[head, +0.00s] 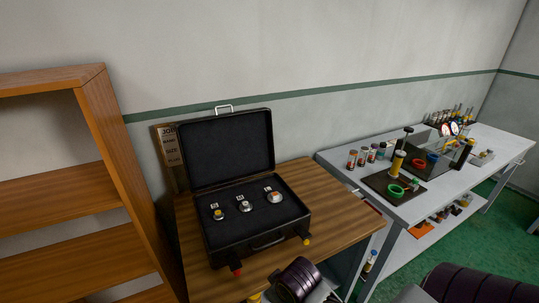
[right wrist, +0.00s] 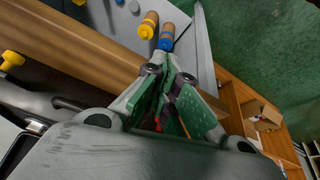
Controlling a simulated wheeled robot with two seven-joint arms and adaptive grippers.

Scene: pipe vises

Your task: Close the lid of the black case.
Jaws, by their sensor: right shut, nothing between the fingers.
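The black case (head: 258,243) stands open on the wooden table in the head view. Several small labelled round pieces sit in the dark base. My right gripper (right wrist: 172,76) is shut and empty in the right wrist view, near a wooden edge. Neither gripper's fingers can be made out in the head view; my left gripper is not seen.
The wooden table (head: 340,215) has bare room right of the case. An orange-brown shelf (head: 95,150) stands at left. A grey workbench (head: 425,208) with racks and bottles stands at right. Yellow-capped (right wrist: 148,25) and blue-capped (right wrist: 167,40) bottles lie beyond my right gripper.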

